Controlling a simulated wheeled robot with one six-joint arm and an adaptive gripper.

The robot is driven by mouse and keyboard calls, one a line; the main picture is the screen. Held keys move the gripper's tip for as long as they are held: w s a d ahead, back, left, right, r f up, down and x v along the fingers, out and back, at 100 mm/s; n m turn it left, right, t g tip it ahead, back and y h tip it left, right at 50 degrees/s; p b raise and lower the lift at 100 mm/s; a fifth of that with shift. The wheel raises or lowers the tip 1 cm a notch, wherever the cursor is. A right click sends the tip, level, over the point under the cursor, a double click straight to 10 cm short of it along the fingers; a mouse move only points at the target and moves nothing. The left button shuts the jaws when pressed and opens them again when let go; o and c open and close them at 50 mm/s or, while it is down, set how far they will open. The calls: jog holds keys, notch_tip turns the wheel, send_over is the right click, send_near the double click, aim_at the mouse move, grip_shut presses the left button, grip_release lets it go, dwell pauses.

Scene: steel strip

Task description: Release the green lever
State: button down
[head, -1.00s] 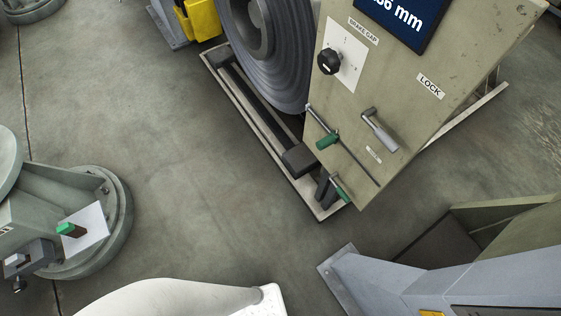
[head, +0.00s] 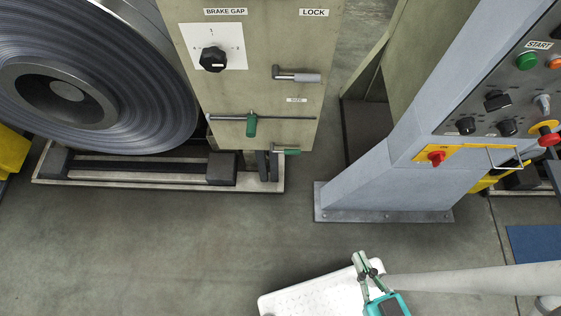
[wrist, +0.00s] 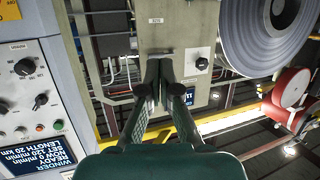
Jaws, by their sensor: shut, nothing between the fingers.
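A green lever grip (head: 251,125) sits on a thin horizontal rod low on the beige machine panel (head: 235,95) in the head view. A second green grip (head: 290,151) shows just below and to its right, at the panel's lower edge. My gripper (head: 362,262) is shut and empty over the floor at the bottom, well apart from both grips. In the wrist view its closed fingertips (wrist: 158,66) show in front of a beige panel. I cannot make out a green grip there; the fingers hide part of the panel.
The panel also bears a grey LOCK handle (head: 296,76) and a black BRAKE GAP knob (head: 213,59). A large steel coil (head: 85,85) is at left. A blue-grey console (head: 400,180) stands at right. The floor (head: 150,240) in front of the panel is clear.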

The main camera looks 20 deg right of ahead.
aim_at(285, 152)
jog(key=w+f+n+g, duration=0.1)
jog(key=w+f+n, duration=0.4)
jog(key=f, duration=0.4)
jog(key=w+a+f+n+g, duration=0.1)
jog(key=w+f+n, duration=0.3)
jog(key=f+n, duration=0.35)
jog(key=w+f+n+g, duration=0.1)
jog(key=w+f+n, duration=0.4)
jog(key=f, duration=0.4)
jog(key=w+a+f+n+h, duration=0.1)
jog(key=w+f+n+h, duration=0.1)
jog(key=w+n, duration=0.5)
jog(key=w+a+f+n+h, duration=0.1)
jog(key=w+f+n, duration=0.4)
jog(key=w+n, duration=0.3)
jog(key=w, duration=0.4)
jog(key=shift+f+h, duration=0.25)
jog(key=shift+h, duration=0.15)
jog(key=shift+g, duration=0.3)
jog(key=w+d+f, duration=0.1)
jog(key=w+d, duration=0.2)
jog(key=w, duration=0.5)
jog(key=shift+w, duration=0.4)
